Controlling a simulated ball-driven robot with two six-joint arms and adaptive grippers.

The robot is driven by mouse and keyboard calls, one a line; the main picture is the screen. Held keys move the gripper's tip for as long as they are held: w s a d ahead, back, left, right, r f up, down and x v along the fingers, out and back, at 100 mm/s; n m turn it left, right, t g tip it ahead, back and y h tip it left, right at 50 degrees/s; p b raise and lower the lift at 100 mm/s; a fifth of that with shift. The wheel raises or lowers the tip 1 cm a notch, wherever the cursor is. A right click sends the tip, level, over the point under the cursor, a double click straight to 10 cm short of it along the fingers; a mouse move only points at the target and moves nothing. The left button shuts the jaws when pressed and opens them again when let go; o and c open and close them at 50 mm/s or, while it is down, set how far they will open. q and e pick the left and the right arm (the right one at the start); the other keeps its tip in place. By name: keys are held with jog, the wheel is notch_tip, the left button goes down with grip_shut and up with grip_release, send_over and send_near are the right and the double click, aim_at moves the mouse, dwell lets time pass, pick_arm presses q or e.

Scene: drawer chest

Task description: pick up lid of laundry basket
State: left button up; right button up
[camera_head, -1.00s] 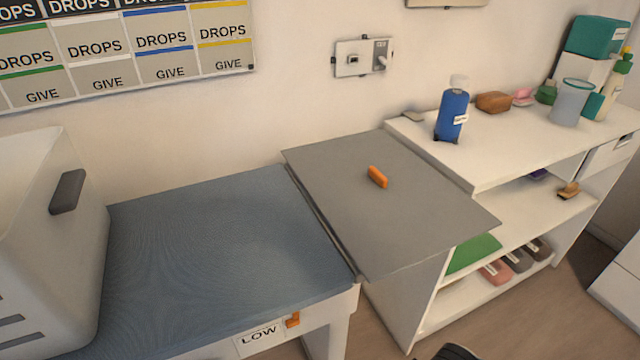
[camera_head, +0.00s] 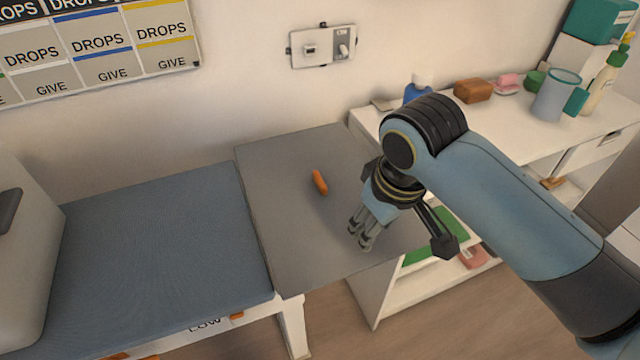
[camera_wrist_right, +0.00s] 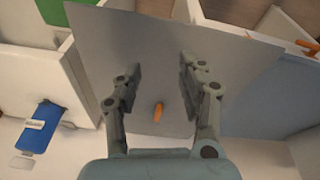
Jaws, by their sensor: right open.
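The lid (camera_head: 290,225) is a flat grey panel with an orange handle (camera_head: 319,182) on top. It lies between the blue-topped bench and the white shelf unit. My right gripper (camera_head: 360,240) is above the lid's right part, to the right of the handle, and touches nothing that I can see. In the right wrist view its fingers (camera_wrist_right: 160,78) are spread apart and empty over the lid (camera_wrist_right: 150,35), with the orange handle (camera_wrist_right: 158,111) showing lower, between the finger linkages. The laundry basket (camera_head: 35,270) is a white-grey bin at the left edge, partly cut off. My left gripper is not in view.
The bench (camera_head: 160,245) is clear between basket and lid. A wall switch plate (camera_head: 322,47) is behind.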

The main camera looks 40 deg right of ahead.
jog(key=shift+m+g, duration=0.4)
jog(key=shift+m, duration=0.1)
jog(key=w, duration=0.5)
jog(key=w+d+r, duration=0.1)
jog(key=w, duration=0.1)
jog(key=shift+w+r, duration=0.1)
jog(key=shift+w, duration=0.2)
jog(key=w+d+r+m+g+p, duration=0.1)
jog(key=w+r, duration=0.4)
jog(key=w, duration=0.5)
send_over(320, 178)
jog(key=shift+m+y, duration=0.3)
jog(key=shift+y, duration=0.1)
jog(key=f, duration=0.4)
jog(key=shift+s+d+f, duration=0.1)
jog(key=shift+s+f, duration=0.15)
jog(key=shift+f, duration=0.05)
jog(key=shift+w+f, duration=0.15)
jog(key=shift+f, duration=1.25)
jog(key=shift+w+f, duration=0.1)
jog(key=shift+f, duration=1.25)
grip_shut()
